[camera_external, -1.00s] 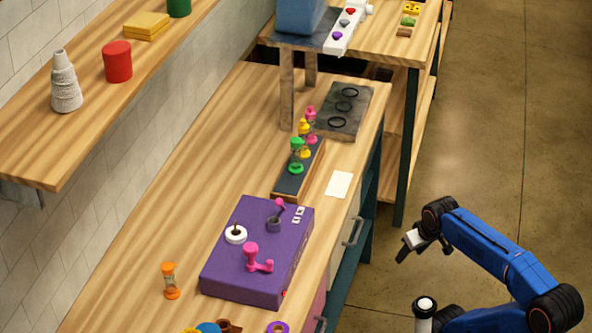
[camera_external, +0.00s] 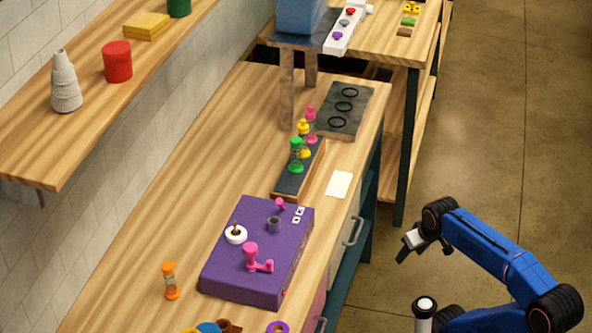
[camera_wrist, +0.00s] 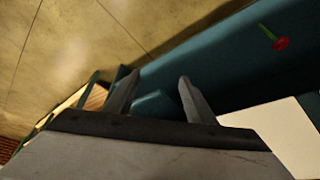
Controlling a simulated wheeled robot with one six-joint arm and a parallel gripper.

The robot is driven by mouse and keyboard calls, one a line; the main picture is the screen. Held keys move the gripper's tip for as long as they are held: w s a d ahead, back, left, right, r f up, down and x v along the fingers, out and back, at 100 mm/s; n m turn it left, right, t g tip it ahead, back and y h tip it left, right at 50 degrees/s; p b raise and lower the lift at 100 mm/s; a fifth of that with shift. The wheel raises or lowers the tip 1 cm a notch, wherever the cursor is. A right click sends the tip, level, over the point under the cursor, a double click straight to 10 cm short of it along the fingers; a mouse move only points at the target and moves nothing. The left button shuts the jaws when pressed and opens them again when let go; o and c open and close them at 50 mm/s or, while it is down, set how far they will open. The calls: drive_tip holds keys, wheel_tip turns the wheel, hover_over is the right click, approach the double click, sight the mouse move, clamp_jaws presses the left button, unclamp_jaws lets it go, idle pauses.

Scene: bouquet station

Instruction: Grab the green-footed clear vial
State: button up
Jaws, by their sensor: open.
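The green-footed clear vial (camera_external: 296,155) stands upright in a dark tray with wooden edges (camera_external: 287,186) on the wooden bench. It has a green cap and a green foot. A yellow-capped vial (camera_external: 304,139) and a pink-capped vial (camera_external: 311,124) stand behind it in the same tray. My gripper (camera_external: 405,252) is off the bench's right side, over the floor, well away from the vials. In the wrist view my gripper (camera_wrist: 157,95) has its two fingers apart with nothing between them. No vial shows in the wrist view.
A purple box (camera_external: 250,275) with pink levers sits nearer on the bench. An orange hourglass-shaped piece (camera_external: 170,281) stands left of it. A dark plate with rings (camera_external: 345,110) lies behind the tray, and a white card (camera_external: 339,185) lies right of it. Bench left of the tray is clear.

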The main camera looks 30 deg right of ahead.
wheel_tip(320, 180, up, 42)
drive_tip(key=n+g+h, duration=0.2)
drive_tip(key=n+h, duration=0.1)
drive_tip(key=n, duration=2.4)
hover_over(296, 152)
drive_tip(key=s+a, duration=0.4)
drive_tip(key=x, duration=1.1)
drive_tip(key=w+x, duration=0.1)
drive_tip(key=x, duration=0.5)
drive_tip(key=shift+w+d+r, duration=0.1)
drive_tip(key=shift+d+r, duration=0.05)
drive_tip(key=shift+r, duration=0.05)
clamp_jaws()
